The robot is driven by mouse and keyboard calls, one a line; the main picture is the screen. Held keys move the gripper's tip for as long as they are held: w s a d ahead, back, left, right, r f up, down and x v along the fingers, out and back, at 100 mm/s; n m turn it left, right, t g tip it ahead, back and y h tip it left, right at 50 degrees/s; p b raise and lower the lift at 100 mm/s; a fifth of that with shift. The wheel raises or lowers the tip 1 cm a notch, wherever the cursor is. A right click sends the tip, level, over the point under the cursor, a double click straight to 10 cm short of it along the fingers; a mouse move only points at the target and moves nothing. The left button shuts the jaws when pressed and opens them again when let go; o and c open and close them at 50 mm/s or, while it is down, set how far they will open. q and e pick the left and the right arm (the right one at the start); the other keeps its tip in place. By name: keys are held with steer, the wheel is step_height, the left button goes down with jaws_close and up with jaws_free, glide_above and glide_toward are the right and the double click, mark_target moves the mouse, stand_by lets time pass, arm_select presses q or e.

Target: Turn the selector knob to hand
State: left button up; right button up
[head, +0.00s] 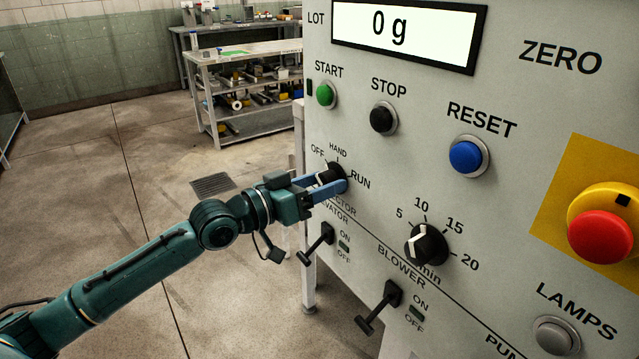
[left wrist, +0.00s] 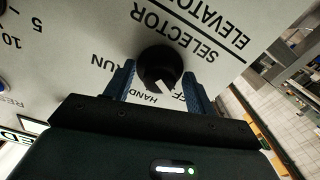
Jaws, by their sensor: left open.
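The selector knob (head: 329,170) is a black round knob on the grey panel, with OFF, HAND and RUN printed around it. In the left wrist view the knob (left wrist: 158,66) shows a white pointer mark that points toward the partly covered OFF label, to one side of HAND. My left gripper (head: 334,182) is at the knob with its blue fingers open. In the left wrist view the left gripper (left wrist: 159,82) has one finger on each side of the knob, with gaps visible. In the head view the fingers hide part of the knob. My right gripper is not in view.
Below the selector are the elevator switch (head: 317,242) and blower switch (head: 380,305), both with protruding levers. A timer knob (head: 426,244), green start button (head: 325,94) and red emergency button (head: 600,237) share the panel.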

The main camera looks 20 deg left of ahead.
arm_select(q)
steer(key=shift+c, duration=0.3)
steer(key=c, duration=0.9)
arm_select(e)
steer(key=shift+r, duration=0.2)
arm_select(q)
steer(key=shift+m, duration=1.2)
steer(key=m, duration=0.2)
steer(key=shift+r+m, duration=0.1)
steer(key=shift+m, duration=0.2)
steer(key=m+p, duration=0.2)
steer(key=m, duration=0.2)
steer(key=shift+m, duration=0.4)
steer(key=shift+m+p, duration=0.5)
steer(key=shift+m, duration=0.4)
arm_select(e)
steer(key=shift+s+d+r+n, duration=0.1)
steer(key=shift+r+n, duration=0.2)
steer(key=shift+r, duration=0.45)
